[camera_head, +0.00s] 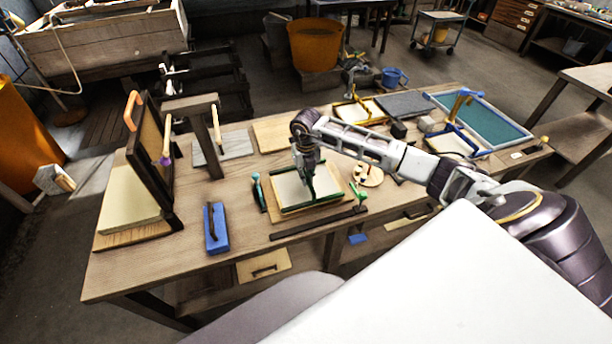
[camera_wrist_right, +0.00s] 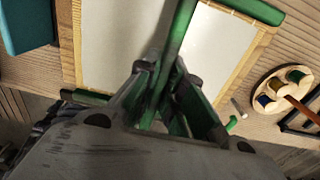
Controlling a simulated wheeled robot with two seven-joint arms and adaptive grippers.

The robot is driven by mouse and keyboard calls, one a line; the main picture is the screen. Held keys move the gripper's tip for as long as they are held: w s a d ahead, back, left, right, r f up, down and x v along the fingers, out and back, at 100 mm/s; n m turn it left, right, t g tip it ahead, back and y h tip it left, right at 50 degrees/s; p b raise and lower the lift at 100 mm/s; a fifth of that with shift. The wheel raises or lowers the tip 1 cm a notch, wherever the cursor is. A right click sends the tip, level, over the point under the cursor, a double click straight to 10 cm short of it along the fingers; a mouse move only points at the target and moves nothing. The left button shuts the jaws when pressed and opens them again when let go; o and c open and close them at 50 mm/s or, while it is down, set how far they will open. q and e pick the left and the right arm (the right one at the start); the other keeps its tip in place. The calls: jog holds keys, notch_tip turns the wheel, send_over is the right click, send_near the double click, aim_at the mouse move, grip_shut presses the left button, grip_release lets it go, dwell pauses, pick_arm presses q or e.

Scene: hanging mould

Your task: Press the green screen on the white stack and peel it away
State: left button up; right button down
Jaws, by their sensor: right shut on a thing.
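The green screen (camera_head: 312,203) lies low over a pale white sheet surface with a wooden border, at the middle front of the table. Its green bar also shows in the wrist view (camera_wrist_right: 180,32), crossing above the white surface (camera_wrist_right: 227,45). My right gripper (camera_head: 306,181) points down at the screen and is shut on its green bar; the fingers also show in the wrist view (camera_wrist_right: 170,100). The white stack (camera_head: 288,189) shows on both sides of the bar; I cannot tell whether screen and stack touch everywhere. My left gripper is not in view.
A blue block (camera_head: 216,236) and a cream stack (camera_head: 128,200) beside an upright dark frame (camera_head: 150,160) are to the left. A round spool holder (camera_head: 369,174) is close on the right. A dark strip (camera_head: 318,222) lies in front. Blue and yellow framed screens lie behind right.

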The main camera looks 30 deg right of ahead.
jog(key=shift+s, duration=0.15)
jog(key=shift+r+p, duration=0.3)
jog(key=shift+r, duration=0.1)
jog(key=shift+r, duration=0.35)
jog(key=shift+w+r+p, duration=0.2)
jog(key=shift+r+p, duration=0.3)
dwell(0.4)
jog(key=shift+r+p, duration=1.95)
jog(key=shift+r, duration=1.5)
